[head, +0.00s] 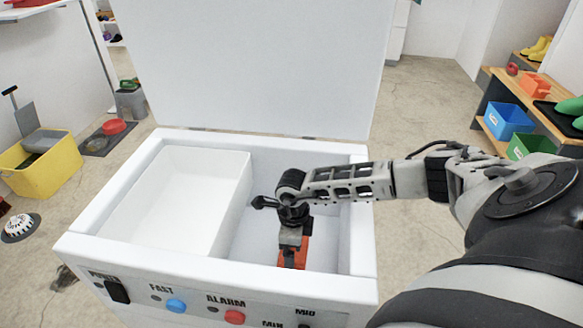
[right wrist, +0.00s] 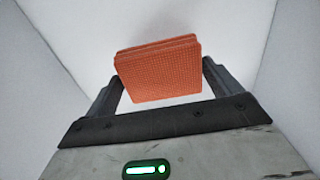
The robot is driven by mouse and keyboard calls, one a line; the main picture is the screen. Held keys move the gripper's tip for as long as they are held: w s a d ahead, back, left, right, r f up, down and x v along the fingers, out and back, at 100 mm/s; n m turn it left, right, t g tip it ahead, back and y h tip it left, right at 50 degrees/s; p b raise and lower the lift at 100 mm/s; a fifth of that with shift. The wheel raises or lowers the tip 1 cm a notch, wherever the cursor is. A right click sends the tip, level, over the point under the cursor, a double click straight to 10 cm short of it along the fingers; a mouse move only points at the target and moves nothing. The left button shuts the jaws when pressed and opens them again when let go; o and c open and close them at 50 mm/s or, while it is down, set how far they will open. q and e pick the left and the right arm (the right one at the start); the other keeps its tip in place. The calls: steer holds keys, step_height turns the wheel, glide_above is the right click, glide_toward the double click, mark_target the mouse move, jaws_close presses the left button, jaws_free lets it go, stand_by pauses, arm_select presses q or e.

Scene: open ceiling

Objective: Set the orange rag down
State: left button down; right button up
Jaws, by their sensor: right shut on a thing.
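The orange rag (right wrist: 158,72) is a folded, textured square between the two fingers of my right gripper (right wrist: 160,80) in the right wrist view. In the head view my right gripper (head: 291,240) points down inside the right part of an open white chest freezer (head: 105,215), shut on the orange rag (head: 293,257). The rag's lower end is partly hidden by the freezer's front wall, so I cannot tell whether it touches the floor of the compartment. My left gripper is not in view.
A white inner bin (head: 190,200) fills the freezer's left part. The raised lid (head: 250,70) stands behind. The front rim and right wall (head: 358,225) are close to my arm. A yellow mop bucket (head: 42,165) is at left; a shelf with blue and green bins (head: 508,120) is at right.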

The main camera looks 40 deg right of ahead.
steer(key=shift+f+b, duration=0.35)
steer(key=shift+f, duration=1)
steer(key=o, duration=0.7)
steer(key=shift+r, duration=0.15)
step_height(320, 180, up, 12)
steer(key=p, duration=0.2)
